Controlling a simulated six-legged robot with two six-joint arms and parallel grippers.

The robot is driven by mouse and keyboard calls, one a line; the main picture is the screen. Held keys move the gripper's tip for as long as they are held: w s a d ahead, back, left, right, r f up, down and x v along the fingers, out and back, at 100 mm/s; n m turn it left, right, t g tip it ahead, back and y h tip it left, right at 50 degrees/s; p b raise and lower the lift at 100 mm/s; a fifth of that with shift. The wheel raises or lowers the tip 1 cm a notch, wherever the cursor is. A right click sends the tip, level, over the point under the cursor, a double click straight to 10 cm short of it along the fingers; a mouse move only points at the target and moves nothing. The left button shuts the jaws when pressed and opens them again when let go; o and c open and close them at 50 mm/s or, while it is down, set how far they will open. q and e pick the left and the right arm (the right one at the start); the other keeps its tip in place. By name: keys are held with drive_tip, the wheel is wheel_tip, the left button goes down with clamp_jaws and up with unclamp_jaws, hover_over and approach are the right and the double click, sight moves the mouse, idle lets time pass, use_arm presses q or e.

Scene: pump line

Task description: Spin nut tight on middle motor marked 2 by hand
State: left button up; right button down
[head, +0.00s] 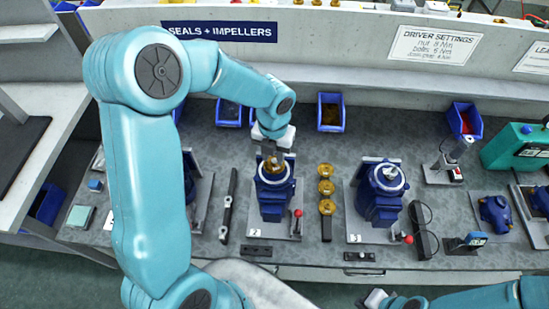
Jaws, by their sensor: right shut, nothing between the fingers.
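The middle motor (273,199) is a blue upright unit on a light base plate. A small tag on the plate's front left seems to read 2. A brass-coloured part, likely the nut (273,164), sits on top of the motor. My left gripper (269,150) points down right over it, with dark fingers at or just above the brass part. Whether they touch it or are closed on it is not clear. My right gripper (372,300) is low at the bottom edge, away from the motors, shut and empty.
Another blue motor (380,193) stands to the right, with a red-knobbed lever beside it. Brass discs (326,186) lie on a dark strip between the motors. A black bar (228,205) lies left of the middle motor. Blue bins (330,112) line the back.

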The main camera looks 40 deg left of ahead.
use_arm(q)
drive_tip(key=shift+r, duration=0.1)
drive_tip(key=shift+d+r, duration=0.1)
drive_tip(key=shift+r, duration=2.1)
drive_tip(key=shift+n, duration=0.3)
